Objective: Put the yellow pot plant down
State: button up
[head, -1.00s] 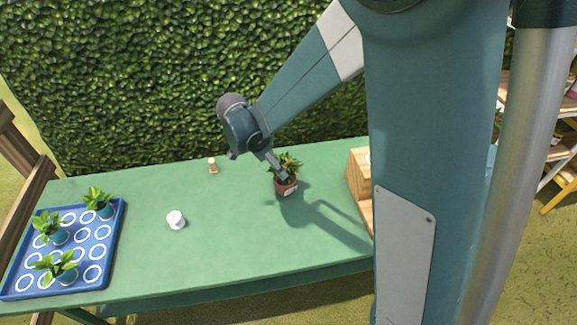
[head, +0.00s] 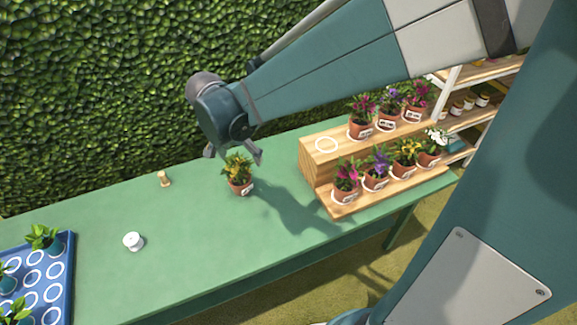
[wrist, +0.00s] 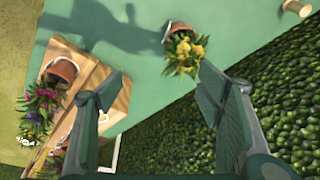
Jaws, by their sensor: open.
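The yellow pot plant (head: 238,178), a terracotta pot with yellow flowers and a white label, stands upright on the green table (head: 200,238). In the wrist view the yellow pot plant (wrist: 183,50) shows beyond the fingertips, apart from them. My gripper (head: 234,155) is open and empty, just above and behind the plant in the head view. In the wrist view the fingers of my gripper (wrist: 160,85) are spread wide with nothing between them.
A two-step wooden stand (head: 310,165) with several potted flowers is right of the plant; its upper left ring is empty. A blue tray (head: 66,262) with green plants is at left. A white spool (head: 133,241) and a small wooden piece (head: 164,179) lie between.

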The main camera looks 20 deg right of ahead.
jog(key=s+d+r+n+t+y, duration=0.1)
jog(key=s+d+r+n, duration=0.1)
jog(key=s, duration=0.4)
jog(key=s+d+r+n+t, duration=0.2)
jog(key=s+d+r+n, duration=0.1)
jog(key=s, duration=0.4)
jog(key=s+d+r+n+t+y, duration=0.1)
jog(key=s+d+r+n, duration=0.1)
jog(key=s+r+n, duration=0.2)
jog(key=shift+s+d+n+y, duration=0.3)
jog(key=shift+s+d, duration=0.05)
jog(key=shift+s, duration=1.4)
